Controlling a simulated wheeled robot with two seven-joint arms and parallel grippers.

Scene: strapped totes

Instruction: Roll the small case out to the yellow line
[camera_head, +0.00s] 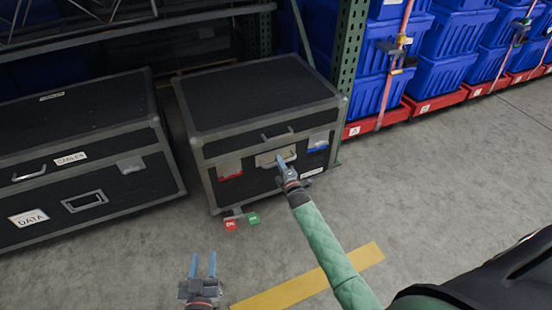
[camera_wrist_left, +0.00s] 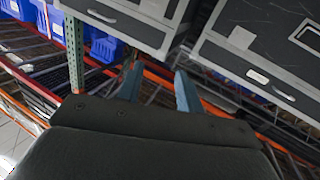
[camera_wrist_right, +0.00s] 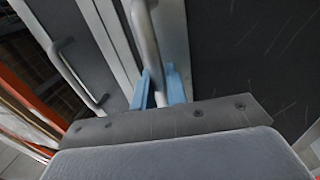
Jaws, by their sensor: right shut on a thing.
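The small case (camera_head: 262,95) is black with grey metal edges and stands on the floor beside a green rack post. My right gripper (camera_head: 284,166) is at the handle on its front face. In the right wrist view, its blue fingers (camera_wrist_right: 160,88) are shut on a grey handle bar (camera_wrist_right: 146,40). The yellow line (camera_head: 310,280) lies on the floor in front of the case, partly hidden by my right arm. My left gripper (camera_head: 203,264) is open and empty above the floor, left of the line; its blue fingers (camera_wrist_left: 160,88) stand apart.
A larger black case (camera_head: 85,150) labelled CABLES and DATA stands close on the left. Blue totes (camera_head: 450,75) on red bases stand at right.

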